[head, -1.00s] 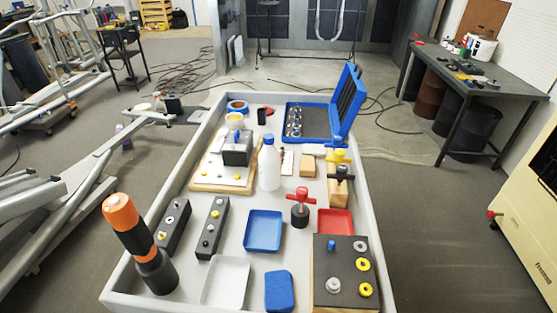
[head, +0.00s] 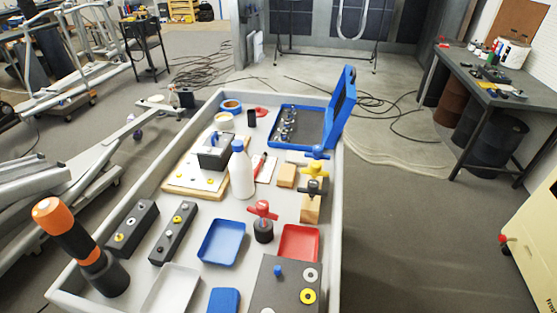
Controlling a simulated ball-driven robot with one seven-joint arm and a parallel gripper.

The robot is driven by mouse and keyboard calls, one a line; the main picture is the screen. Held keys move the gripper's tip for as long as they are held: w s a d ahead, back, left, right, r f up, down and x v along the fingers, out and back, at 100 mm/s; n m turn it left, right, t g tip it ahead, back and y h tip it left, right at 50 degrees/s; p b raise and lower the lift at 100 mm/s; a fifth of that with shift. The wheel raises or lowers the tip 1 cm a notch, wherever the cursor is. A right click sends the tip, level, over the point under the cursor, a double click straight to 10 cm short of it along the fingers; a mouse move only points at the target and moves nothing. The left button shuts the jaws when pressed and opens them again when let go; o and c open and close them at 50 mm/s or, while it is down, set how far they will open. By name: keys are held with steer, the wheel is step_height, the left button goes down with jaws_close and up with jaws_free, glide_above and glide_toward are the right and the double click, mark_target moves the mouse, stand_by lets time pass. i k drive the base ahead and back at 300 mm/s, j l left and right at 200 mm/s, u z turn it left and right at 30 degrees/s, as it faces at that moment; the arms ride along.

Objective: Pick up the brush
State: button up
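I cannot clearly pick out a brush. A thin red piece (head: 258,165) lies on a white card (head: 267,172) just right of the white bottle (head: 241,172) on the bench; it is too small to tell what it is. My gripper is not in view.
The light grey rimmed bench (head: 206,118) is crowded. It holds a blue tray (head: 221,241), a red tray (head: 299,243), a white tray (head: 172,290), an open blue case (head: 344,105) and an orange-and-black tool (head: 66,228). Floor (head: 400,240) is clear on the right.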

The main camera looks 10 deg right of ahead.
mark_target(256, 171)
steer(key=i+l+u, duration=0.1)
steer(key=l, duration=0.25)
steer(key=i+l, duration=0.25)
steer(key=l, duration=0.15)
steer(key=i+l+u, duration=0.15)
steer(key=l, duration=0.2)
steer(key=i+l, duration=0.15)
steer(key=l, duration=0.25)
steer(key=i+l+u, duration=0.15)
steer(key=l, duration=0.25)
